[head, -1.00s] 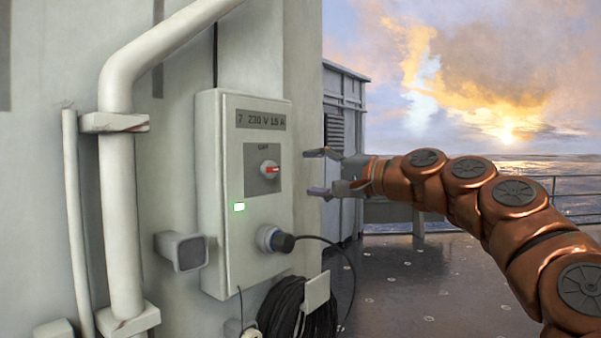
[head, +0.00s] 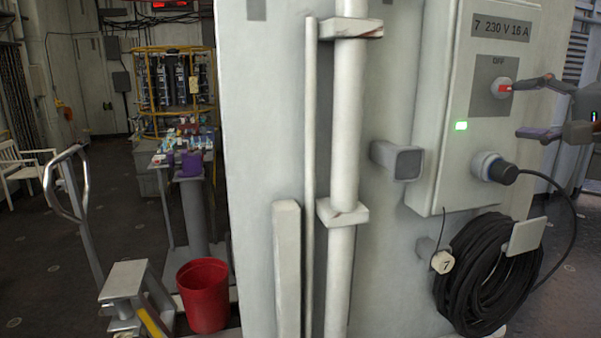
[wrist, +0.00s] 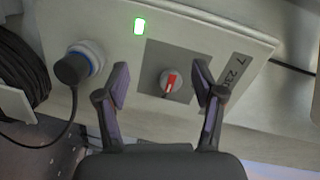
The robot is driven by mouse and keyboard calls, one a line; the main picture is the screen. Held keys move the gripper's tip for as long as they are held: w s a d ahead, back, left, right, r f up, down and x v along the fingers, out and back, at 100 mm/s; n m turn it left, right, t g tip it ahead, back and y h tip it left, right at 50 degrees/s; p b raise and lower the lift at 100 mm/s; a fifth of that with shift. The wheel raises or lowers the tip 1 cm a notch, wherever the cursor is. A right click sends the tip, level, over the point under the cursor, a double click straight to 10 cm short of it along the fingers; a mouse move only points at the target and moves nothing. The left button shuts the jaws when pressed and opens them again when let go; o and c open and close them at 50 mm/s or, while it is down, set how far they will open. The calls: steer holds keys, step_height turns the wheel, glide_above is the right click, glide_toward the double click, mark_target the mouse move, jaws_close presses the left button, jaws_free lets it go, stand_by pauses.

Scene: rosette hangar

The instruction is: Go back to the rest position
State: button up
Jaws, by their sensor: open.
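My gripper (head: 537,109) is at the right edge of the head view, open, with its fingers pointing left at the front of a grey power box (head: 438,125). In the wrist view, the two fingers of my gripper (wrist: 161,92) stand apart with nothing between them. The box's red and white rotary switch (wrist: 171,81) shows beyond the gap. In the head view the upper fingertip overlaps the switch (head: 504,88); I cannot tell whether they touch. The green lamp (head: 461,126) is lit, and a black plug (head: 502,171) sits in the socket. Most of my arm is out of view.
A coiled black cable (head: 480,275) hangs below the box. White pipes (head: 347,130) run up the wall.

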steer(key=s+a+f+n+g, duration=0.2)
steer(key=a+f+n+g, duration=0.2)
steer(key=a+f, duration=0.7)
steer(key=s+a+f+n+g, duration=0.3)
steer(key=a+f+g, duration=0.2)
steer(key=a+f, duration=0.6)
steer(key=s+a+f+n+g+h, duration=0.2)
steer(key=s+a+f+n+g, duration=0.15)
steer(key=s+f, duration=0.65)
steer(key=s+d+f+g+h, duration=0.3)
steer(key=s+d+f+g, duration=0.2)
steer(key=s+f, duration=0.7)
steer(key=shift+f+n, duration=0.35)
steer(key=shift+f, duration=0.05)
steer(key=shift+s+d, duration=0.1)
steer(key=shift+c, duration=0.3)
